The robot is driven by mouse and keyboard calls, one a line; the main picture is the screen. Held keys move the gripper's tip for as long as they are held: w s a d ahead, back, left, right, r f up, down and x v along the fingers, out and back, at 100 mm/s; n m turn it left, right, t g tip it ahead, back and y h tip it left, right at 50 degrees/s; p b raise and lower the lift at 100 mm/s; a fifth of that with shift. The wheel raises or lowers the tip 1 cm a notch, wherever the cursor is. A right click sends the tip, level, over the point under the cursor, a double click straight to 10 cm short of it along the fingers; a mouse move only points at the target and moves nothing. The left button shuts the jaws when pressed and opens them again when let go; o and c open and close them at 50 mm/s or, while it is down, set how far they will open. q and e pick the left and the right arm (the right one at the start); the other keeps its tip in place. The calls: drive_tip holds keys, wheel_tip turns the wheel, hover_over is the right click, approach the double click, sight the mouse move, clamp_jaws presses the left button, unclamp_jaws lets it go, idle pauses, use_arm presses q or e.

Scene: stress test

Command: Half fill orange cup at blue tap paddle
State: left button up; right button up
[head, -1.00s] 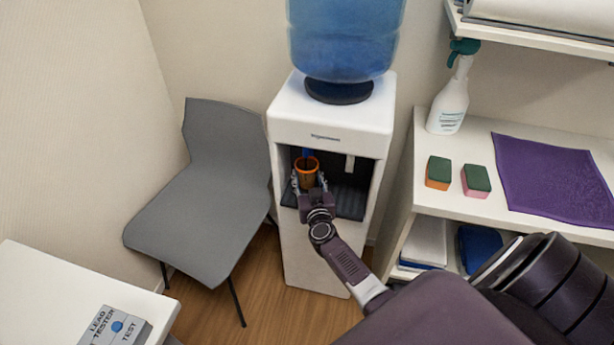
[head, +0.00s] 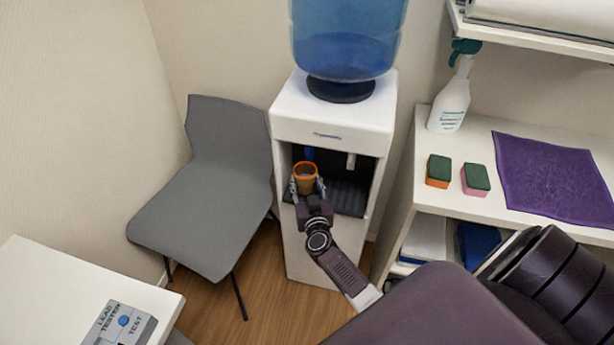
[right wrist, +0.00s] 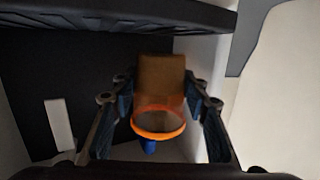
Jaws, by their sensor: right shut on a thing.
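The orange cup (head: 306,184) is upright between the fingers of my right gripper (head: 307,188), at the front of the dispenser's recess. The gripper is shut on it. In the right wrist view, the cup (right wrist: 160,85) sits between both fingers of the gripper (right wrist: 163,98), its orange rim towards the bottom of the picture. The blue tap paddle (head: 309,153) shows behind the cup's rim, and its blue tip (right wrist: 149,146) shows past the rim in the wrist view. The water level inside cannot be told. My left gripper is not in view.
The white water dispenser (head: 333,128) carries a blue bottle (head: 346,40). A white tap paddle (head: 351,161) hangs right of the blue one, above the dark drip tray (head: 348,198). A grey chair (head: 205,195) stands left; a white shelf (head: 450,205) stands right.

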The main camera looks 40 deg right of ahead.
drive_tip(key=shift+s+a, duration=0.4)
drive_tip(key=shift+a, duration=0.05)
idle(0.6)
drive_tip(key=s+a+p, duration=0.3)
drive_tip(key=s+a, duration=0.3)
drive_tip(key=a, duration=0.1)
drive_tip(key=shift+s+a+p, duration=0.2)
drive_tip(key=shift+a+p, duration=0.15)
drive_tip(key=shift+r, duration=0.1)
idle(0.4)
